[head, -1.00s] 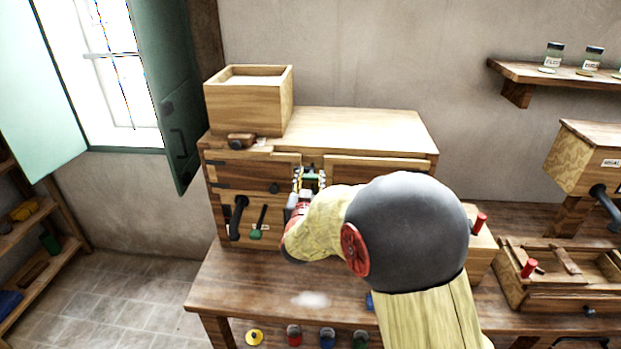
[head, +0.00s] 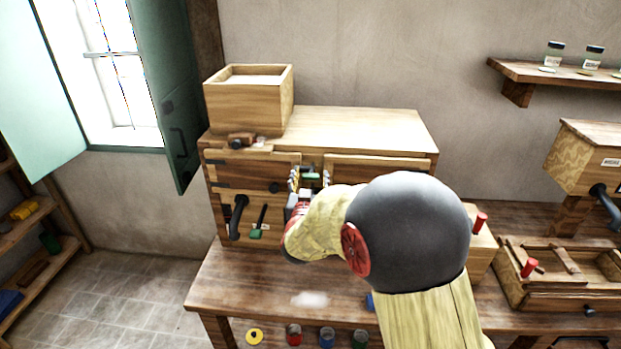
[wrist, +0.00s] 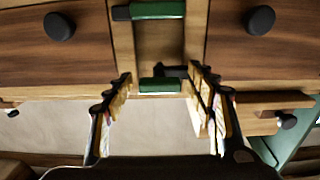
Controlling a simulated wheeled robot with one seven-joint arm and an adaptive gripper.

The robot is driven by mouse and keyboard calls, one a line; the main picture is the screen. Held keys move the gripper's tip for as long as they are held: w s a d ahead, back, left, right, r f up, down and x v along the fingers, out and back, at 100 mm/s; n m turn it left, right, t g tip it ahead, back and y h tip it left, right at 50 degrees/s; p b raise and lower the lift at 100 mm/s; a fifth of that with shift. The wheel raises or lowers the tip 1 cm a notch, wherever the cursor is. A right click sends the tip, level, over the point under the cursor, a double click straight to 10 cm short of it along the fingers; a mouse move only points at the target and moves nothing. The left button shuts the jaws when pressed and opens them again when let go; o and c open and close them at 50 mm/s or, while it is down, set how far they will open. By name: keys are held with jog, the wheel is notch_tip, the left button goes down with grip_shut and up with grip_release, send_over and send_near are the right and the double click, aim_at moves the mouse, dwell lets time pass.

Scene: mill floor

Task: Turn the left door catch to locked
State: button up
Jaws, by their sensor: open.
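The wooden cabinet (head: 375,172) stands on the bench, with its two doors side by side. In the wrist view, which looks upside down, a green-handled catch (wrist: 160,85) with a black part beside it sits on the post between the doors. A second green-handled catch (wrist: 155,11) is at that view's top edge. I cannot tell for certain which one belongs to the left door. My gripper (wrist: 160,76) is open, its fingers on either side of the nearer green handle, with gaps to both. In the head view my gripper (head: 310,181) is at the cabinet front, and my arm hides much of the right door.
A black handle (head: 237,217) and a green-tipped lever (head: 259,223) are on the cabinet's lower left front. An open wooden box (head: 247,108) stands on the cabinet top. A green shutter (head: 165,95) hangs at the left. The bench front (head: 250,285) is mostly clear.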

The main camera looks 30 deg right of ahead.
jog(key=v, duration=1.2)
